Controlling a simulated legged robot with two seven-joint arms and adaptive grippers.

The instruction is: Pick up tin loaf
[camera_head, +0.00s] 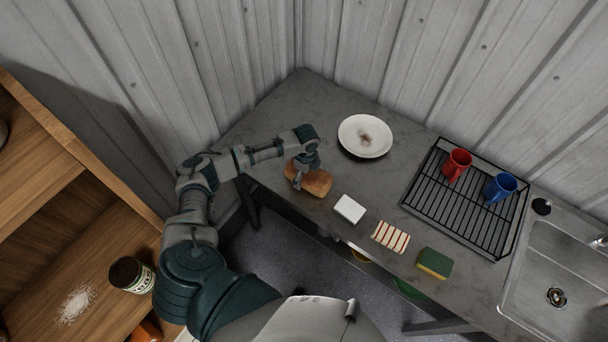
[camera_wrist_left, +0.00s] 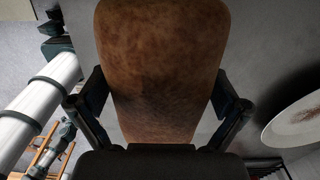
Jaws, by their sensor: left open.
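The tin loaf (camera_head: 317,183) is a brown loaf lying on the grey counter near its front edge, left of the middle. My left gripper (camera_head: 301,178) is over the loaf and hides part of it in the head view. In the left wrist view the loaf (camera_wrist_left: 160,65) fills the middle, and the two fingers of my left gripper (camera_wrist_left: 160,112) stand apart, one on each side of it. The gripper is open; I cannot tell whether the fingers touch the crust. My right gripper is not in view.
A stained white plate (camera_head: 365,136) is behind the loaf. A white block (camera_head: 349,209), a striped item (camera_head: 390,237) and a sponge (camera_head: 434,263) lie to the right. A black rack (camera_head: 462,205) holds a red mug (camera_head: 457,164) and a blue mug (camera_head: 499,187), beside the sink (camera_head: 558,262).

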